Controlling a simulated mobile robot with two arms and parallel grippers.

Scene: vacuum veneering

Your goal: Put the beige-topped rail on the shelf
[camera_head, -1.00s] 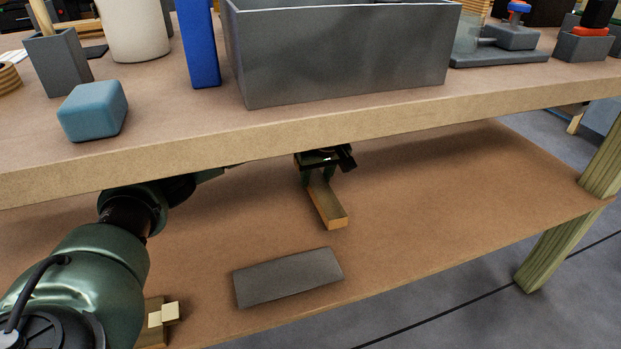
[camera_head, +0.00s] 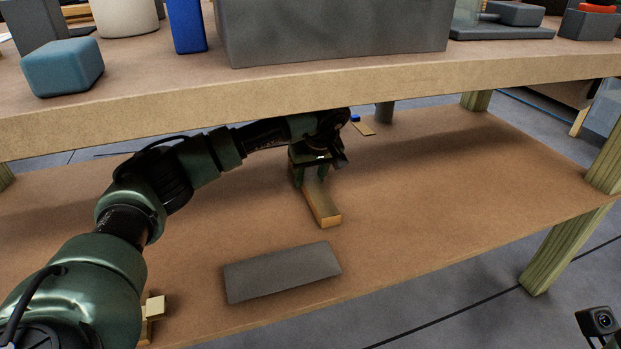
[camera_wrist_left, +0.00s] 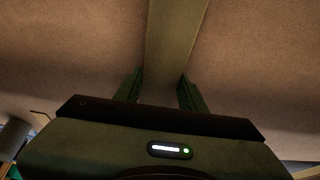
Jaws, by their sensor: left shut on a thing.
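The beige-topped rail (camera_head: 323,207) is a narrow bar with a wooden end face, on or just above the brown lower shelf (camera_head: 430,190) under the bench. I cannot tell whether it touches the shelf. My left gripper (camera_head: 311,175) reaches in under the bench top and is shut on the rail's far part. In the left wrist view the rail (camera_wrist_left: 177,40) runs away from between the two green fingers (camera_wrist_left: 160,88) of that gripper. My right gripper is not seen.
A grey plate (camera_head: 283,271) lies on the shelf in front of the rail. Small pale wooden blocks (camera_head: 154,307) are at the shelf's front left. The bench top's edge (camera_head: 400,85) hangs above my left arm. The shelf right of the rail is clear.

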